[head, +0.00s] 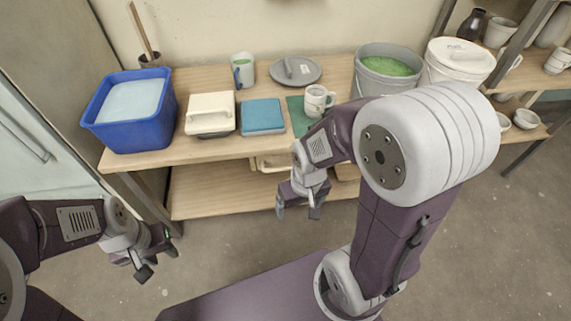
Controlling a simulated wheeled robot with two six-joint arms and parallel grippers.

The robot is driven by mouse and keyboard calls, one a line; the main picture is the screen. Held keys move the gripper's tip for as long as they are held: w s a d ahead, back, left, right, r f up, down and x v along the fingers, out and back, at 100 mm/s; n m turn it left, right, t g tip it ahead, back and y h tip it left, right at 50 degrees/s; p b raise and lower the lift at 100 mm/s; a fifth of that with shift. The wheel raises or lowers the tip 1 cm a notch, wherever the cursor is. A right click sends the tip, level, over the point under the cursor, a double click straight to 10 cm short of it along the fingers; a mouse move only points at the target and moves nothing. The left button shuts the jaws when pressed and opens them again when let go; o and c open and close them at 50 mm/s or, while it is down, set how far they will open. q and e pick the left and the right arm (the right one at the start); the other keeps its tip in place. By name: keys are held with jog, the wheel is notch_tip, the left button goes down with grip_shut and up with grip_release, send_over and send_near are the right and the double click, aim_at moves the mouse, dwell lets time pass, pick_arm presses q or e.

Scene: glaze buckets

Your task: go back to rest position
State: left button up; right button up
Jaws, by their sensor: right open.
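My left gripper (158,262) hangs at the lower left, in front of the bench's left end and over the floor. Its fingers look apart, with nothing seen between them. My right gripper (298,210) points down in front of the bench's lower shelf. Its two fingers are spread and empty. Both grippers are clear of the things on the bench top. My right arm covers part of the bench's right side.
The wooden bench (190,157) holds a blue tub (100,120), a cream lidded box (209,107), a blue block (262,115), a mug (316,98), a grey lid (302,77), a green-filled bucket (372,88) and a white lidded bucket (440,75). Open floor (220,255) lies in front.

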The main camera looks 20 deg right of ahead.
notch_tip(320, 180, up, 25)
jog(key=p, duration=2.4)
